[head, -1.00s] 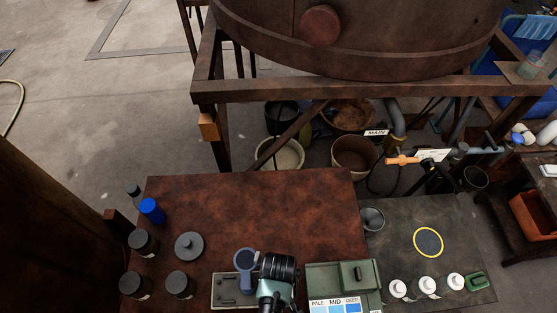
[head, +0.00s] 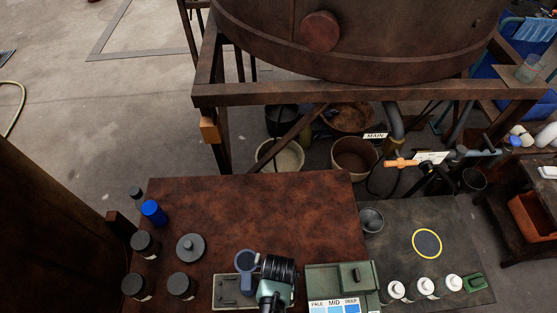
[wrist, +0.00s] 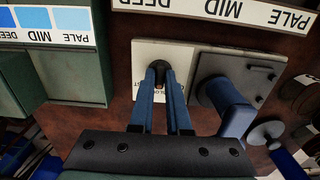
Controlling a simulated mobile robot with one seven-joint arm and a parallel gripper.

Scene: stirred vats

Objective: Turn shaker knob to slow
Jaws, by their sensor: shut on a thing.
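In the wrist view, a small dark knob (wrist: 161,76) sits on a pale panel (wrist: 145,54). My gripper (wrist: 160,70) is shut on the knob, with one blue finger on each side of it. Small lettering on the panel beside the fingers is partly hidden, so I cannot read the knob's setting. A grey shaker plate (wrist: 250,70) with a blue clamp or cup (wrist: 228,105) is right of the panel. The shaker (head: 228,291) also shows in the head view, beside my arm, which hides the knob and fingertips there.
A green box (head: 325,277) with a PALE, MID, DEEP card stands close on the right. Dark jars (head: 145,243), a blue-capped bottle (head: 154,212) and a grey round lid (head: 190,247) stand left. The brown tabletop (head: 270,210) behind the shaker is clear.

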